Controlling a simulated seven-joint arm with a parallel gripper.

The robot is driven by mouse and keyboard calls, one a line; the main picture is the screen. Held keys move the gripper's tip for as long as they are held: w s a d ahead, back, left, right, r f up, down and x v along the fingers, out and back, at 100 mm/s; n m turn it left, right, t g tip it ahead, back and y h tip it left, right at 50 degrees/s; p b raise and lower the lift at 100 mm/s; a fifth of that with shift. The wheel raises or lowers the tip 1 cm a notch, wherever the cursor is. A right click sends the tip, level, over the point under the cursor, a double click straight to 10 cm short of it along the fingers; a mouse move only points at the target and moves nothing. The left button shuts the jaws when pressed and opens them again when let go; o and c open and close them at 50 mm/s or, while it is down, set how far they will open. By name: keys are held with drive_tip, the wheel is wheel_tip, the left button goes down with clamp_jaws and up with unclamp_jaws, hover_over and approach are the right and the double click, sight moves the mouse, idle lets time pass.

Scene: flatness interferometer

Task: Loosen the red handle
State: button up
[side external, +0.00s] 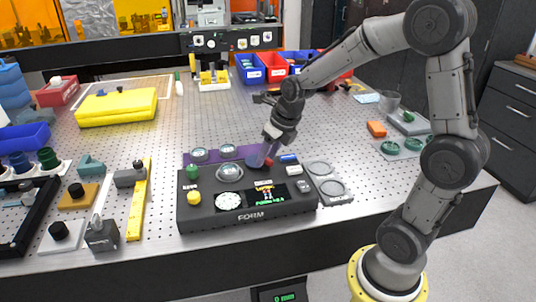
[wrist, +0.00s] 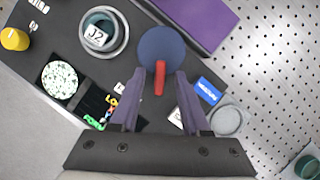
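The red handle (wrist: 160,78) is a short bar on a round dark-blue disc (wrist: 163,48) on top of the black instrument box. In the wrist view it lies between the tips of my gripper (wrist: 160,76), with a visible gap on each side. My gripper is open and holds nothing. In the side external view my gripper (side external: 268,150) points down over the back right part of the box (side external: 240,217), and a bit of the red handle (side external: 269,162) shows by the fingertips. Height above the handle is hard to judge.
The box top also carries a green knob (side external: 192,173), a yellow knob (side external: 194,197), a white dial (side external: 229,201), a small screen and a blue label (wrist: 210,89). A purple strip (wrist: 200,20) lies behind. Round grey pads (side external: 333,188) sit to the right.

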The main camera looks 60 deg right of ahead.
drive_tip(key=v, duration=1.4)
drive_tip(key=shift+w, duration=0.15)
drive_tip(key=o, duration=0.5)
drive_tip(key=shift+f+n, duration=0.1)
drive_tip(key=shift+n, duration=0.2)
drive_tip(key=shift+o, duration=0.6)
drive_tip(key=shift+s+a+n, duration=0.1)
drive_tip(key=shift+s+n, duration=0.15)
drive_tip(key=shift+n, duration=0.35)
drive_tip(key=w+n+g, duration=0.5)
drive_tip(key=w+n, duration=0.1)
drive_tip(key=n, duration=1)
drive_tip(key=shift+y, duration=0.4)
drive_tip(key=f, duration=0.8)
drive_tip(key=d+f, duration=0.1)
drive_tip(key=f, duration=0.4)
drive_tip(key=shift+w, duration=0.2)
